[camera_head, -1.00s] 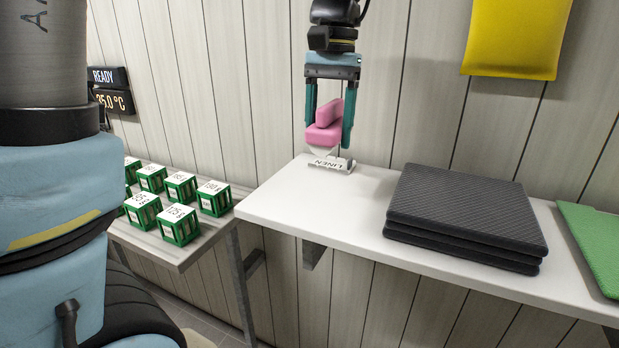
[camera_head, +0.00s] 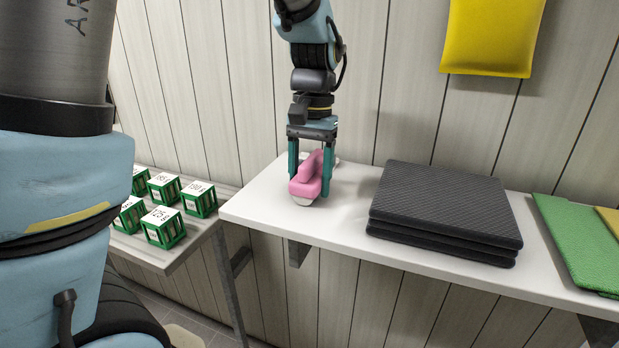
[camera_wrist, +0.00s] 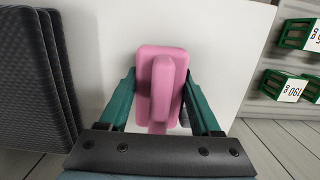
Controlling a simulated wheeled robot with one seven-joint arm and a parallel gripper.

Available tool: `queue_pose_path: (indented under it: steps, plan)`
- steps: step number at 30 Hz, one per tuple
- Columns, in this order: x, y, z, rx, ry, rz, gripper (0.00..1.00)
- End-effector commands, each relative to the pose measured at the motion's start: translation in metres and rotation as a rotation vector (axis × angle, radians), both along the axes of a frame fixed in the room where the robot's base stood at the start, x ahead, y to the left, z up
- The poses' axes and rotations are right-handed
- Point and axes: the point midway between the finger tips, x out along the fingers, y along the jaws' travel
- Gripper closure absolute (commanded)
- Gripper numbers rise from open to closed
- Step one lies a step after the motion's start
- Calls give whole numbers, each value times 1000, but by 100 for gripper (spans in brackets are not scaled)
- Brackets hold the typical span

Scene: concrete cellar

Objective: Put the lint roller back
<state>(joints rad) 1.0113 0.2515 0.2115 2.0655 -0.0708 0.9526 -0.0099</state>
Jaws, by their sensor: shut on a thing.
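My gripper (camera_head: 309,176) is shut on a pink, handled thing (camera_head: 309,188) with a pale grey underside; it looks like a small clothes iron more than a lint roller. In the wrist view, the pink thing (camera_wrist: 161,82) sits between the two green fingers, its raised handle running lengthwise. It is over the left part of the white shelf (camera_head: 262,205); I cannot tell whether it touches the top. The LINEN label is mostly hidden behind my gripper. I can make out no separate lint roller.
A stack of dark ribbed slabs (camera_head: 440,212) lies right of the gripper, with green (camera_head: 575,240) and yellow folded pieces farther right. A lower table at left holds several green crates (camera_head: 163,227). A yellow cloth (camera_head: 492,38) hangs on the wall. Shelf space around the pink thing is clear.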

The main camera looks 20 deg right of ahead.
Motion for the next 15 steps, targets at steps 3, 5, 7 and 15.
queue_pose_path:
  steps: [3,5,7,15]
  plan:
    - [0,0,-3,0,0,0,96]
    - [0,0,-3,-1,-1,0,31]
    - [0,0,-3,0,0,0,23]
    - [0,0,-3,0,0,0,5]
